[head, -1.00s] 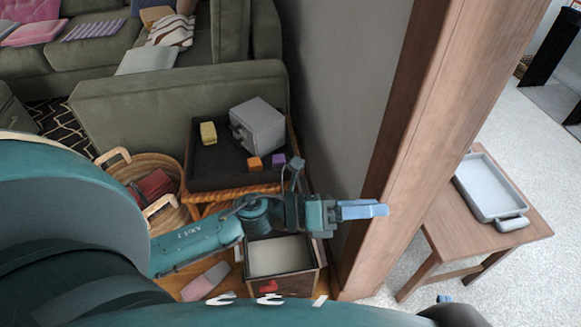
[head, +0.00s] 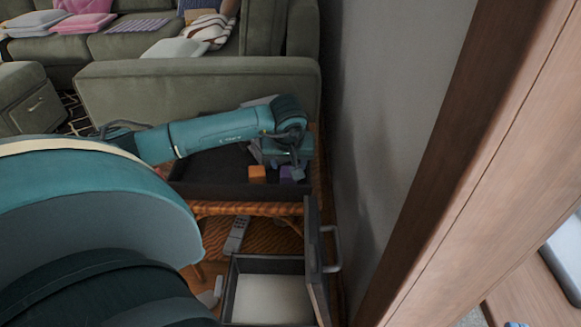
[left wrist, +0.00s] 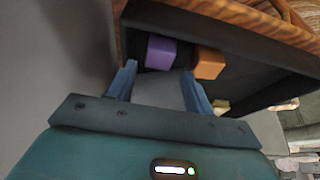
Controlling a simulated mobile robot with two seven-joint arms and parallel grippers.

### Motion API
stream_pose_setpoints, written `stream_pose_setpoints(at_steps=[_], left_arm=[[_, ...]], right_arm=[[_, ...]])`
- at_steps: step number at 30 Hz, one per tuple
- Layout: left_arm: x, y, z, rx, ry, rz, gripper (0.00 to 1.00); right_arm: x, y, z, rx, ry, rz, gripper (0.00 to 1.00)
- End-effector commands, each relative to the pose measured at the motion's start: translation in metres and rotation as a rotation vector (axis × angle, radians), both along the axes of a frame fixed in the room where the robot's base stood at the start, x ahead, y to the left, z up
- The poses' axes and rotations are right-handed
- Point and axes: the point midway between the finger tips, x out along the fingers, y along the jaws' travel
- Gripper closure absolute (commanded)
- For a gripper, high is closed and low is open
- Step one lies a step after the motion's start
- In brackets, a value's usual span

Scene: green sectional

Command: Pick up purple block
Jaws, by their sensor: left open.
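The purple block (head: 287,173) lies in the dark tray (head: 215,190) on the wicker-edged table, partly hidden by my left gripper in the head view. My left gripper (head: 284,164) is above the tray's right side, pointing down. In the left wrist view the purple block (left wrist: 160,52) shows just beyond the open, empty fingers of my left gripper (left wrist: 160,84), roughly between their tips. I cannot tell whether they touch it. A sliver of blue (head: 514,324) at the bottom edge may be my right gripper.
An orange block (head: 257,173) lies close beside the purple one. A yellow block (left wrist: 221,105) is farther off. A grey wall (head: 375,130) stands close on the right. An open drawer-like box (head: 314,262) is below the table. A green sofa (head: 200,85) is behind.

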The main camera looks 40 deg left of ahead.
Motion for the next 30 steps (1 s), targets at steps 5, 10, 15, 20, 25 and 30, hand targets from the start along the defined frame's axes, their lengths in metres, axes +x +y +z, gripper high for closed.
stream_pose_setpoints(at_steps=[5, 10, 15, 20, 25, 30], left_arm=[[0.008, 0.006, -0.026, -0.003, 0.0, 0.001, 0.48], [0.011, 0.008, -0.036, -0.004, -0.001, 0.001, 0.48], [0.019, 0.017, -0.062, -0.006, 0.001, 0.002, 0.48], [0.025, 0.022, -0.076, -0.006, -0.001, 0.001, 0.48], [0.026, 0.023, -0.077, -0.005, -0.001, 0.0, 0.48], [0.026, 0.023, -0.077, -0.005, -0.001, 0.0, 0.52]], right_arm=[[0.001, 0.002, -0.002, 0.027, -0.002, 0.01, 1.0], [0.001, 0.002, -0.005, 0.037, 0.005, 0.013, 1.0], [-0.001, 0.004, -0.011, 0.076, 0.008, 0.028, 1.0], [0.004, 0.005, 0.01, 0.073, -0.081, 0.049, 1.0], [0.005, 0.004, 0.014, 0.071, -0.096, 0.048, 1.0], [0.005, 0.004, 0.013, 0.071, -0.095, 0.047, 1.0]])
